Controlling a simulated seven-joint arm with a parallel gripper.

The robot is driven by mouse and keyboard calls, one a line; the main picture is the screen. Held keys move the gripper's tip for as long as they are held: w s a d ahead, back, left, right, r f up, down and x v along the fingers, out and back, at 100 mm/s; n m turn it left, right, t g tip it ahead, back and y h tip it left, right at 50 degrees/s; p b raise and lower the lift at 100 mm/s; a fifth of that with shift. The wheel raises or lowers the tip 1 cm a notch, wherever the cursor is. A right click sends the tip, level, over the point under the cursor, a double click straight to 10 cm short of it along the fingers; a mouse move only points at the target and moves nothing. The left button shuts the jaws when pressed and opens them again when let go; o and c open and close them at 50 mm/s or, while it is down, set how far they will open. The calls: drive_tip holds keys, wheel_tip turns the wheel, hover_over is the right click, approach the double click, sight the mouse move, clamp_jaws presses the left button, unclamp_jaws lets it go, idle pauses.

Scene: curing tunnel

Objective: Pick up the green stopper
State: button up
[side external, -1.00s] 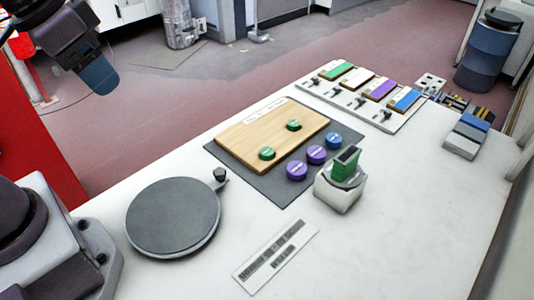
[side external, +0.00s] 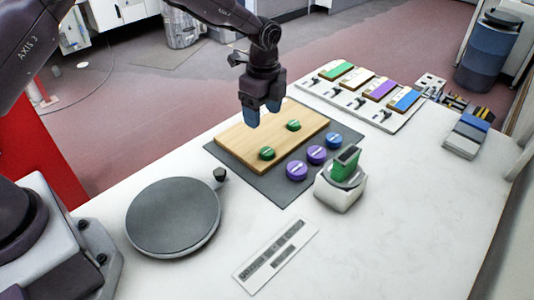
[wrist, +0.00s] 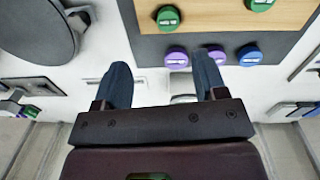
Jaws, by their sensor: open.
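Two round green stoppers lie on the wooden board, a nearer one (side external: 267,153) and a farther one (side external: 293,125). In the wrist view, one green stopper (wrist: 168,18) is near the top centre and the other (wrist: 260,5) is cut by the top edge. My gripper (side external: 262,112) is open and empty, pointing down above the board's left part, apart from both stoppers. Its two blue fingers (wrist: 162,72) show in the wrist view with nothing held between them.
The wooden board (side external: 240,139) lies on a dark mat (side external: 268,187) with two purple stoppers (side external: 297,170) and a blue one (side external: 334,141). A white holder (side external: 341,196) with an upright green piece stands beside the mat. A grey round plate (side external: 172,215) is at left.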

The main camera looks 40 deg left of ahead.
drive_tip(key=w+r+m, duration=0.1)
drive_tip(key=m, duration=0.2)
hover_over(267, 151)
drive_tip(key=f, duration=0.7)
drive_tip(key=shift+w+a+f, duration=0.2)
drive_tip(key=shift+w+a, duration=0.05)
drive_tip(key=shift+w, duration=0.05)
drive_tip(key=shift+s+d+f, duration=0.1)
drive_tip(key=shift+s+f, duration=0.05)
drive_tip(key=shift+f, duration=1.15)
drive_tip(key=shift+s+d+f, duration=0.1)
drive_tip(key=shift+s+f, duration=0.05)
drive_tip(key=shift+f, duration=1.15)
drive_tip(key=shift+f, duration=0.15)
drive_tip(key=c, duration=1)
